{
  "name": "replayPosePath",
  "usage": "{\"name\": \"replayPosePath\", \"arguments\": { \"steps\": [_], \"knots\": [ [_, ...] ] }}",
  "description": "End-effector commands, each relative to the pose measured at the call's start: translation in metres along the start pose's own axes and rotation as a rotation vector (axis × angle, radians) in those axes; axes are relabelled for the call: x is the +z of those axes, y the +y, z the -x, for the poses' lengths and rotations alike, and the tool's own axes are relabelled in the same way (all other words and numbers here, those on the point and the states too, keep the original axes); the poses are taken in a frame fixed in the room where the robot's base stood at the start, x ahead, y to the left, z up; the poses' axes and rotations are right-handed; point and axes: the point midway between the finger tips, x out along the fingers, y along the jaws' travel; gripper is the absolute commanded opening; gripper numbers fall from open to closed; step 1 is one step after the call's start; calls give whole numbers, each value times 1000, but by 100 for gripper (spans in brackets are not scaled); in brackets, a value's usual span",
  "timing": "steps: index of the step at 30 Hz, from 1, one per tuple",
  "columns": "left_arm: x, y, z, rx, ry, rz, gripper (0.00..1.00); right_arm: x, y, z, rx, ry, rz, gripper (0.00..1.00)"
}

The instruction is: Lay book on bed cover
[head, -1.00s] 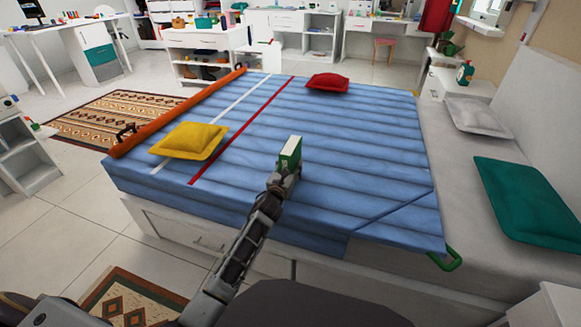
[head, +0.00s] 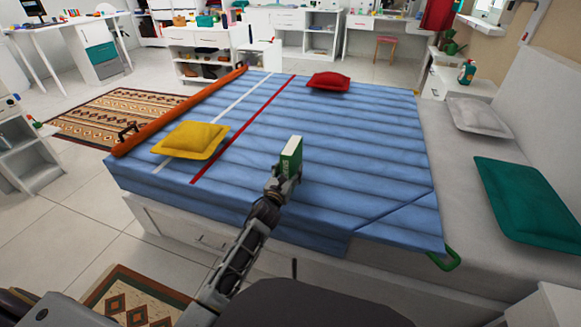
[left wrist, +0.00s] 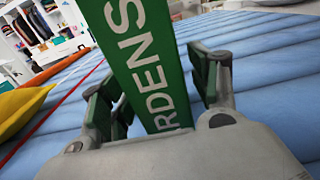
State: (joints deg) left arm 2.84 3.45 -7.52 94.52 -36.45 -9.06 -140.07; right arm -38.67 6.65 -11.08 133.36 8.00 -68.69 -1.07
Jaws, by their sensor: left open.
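A green book (head: 289,156) with white page edges stands upright, slightly tilted, over the blue bed cover (head: 350,160). Its green spine with white lettering also shows in the left wrist view (left wrist: 150,65). My left gripper (head: 284,184) is at the lower end of the book, above the near half of the bed. Its green-padded fingers are open on either side of the spine, with a gap visible on the left in the left wrist view (left wrist: 155,95). The book's lower end is hidden behind the gripper, so I cannot tell whether it touches the cover. My right gripper is not in view.
A yellow cushion (head: 191,140) lies on the left of the cover and a red cushion (head: 328,82) at the far side. An orange roll (head: 180,112) lines the left edge. Grey (head: 477,115) and teal (head: 528,200) pillows lie right. The cover's middle right is clear.

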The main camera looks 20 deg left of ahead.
Motion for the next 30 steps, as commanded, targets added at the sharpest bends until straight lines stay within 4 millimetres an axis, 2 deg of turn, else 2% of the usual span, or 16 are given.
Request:
{"name": "replayPosePath", "arguments": {
  "steps": [14, 30],
  "knots": [
    [0, 0, 42, 0, 0, 0, 61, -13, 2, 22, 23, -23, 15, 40],
    [0, 0, 84, 0, 0, 0, 61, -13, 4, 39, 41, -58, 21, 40]
  ]
}}
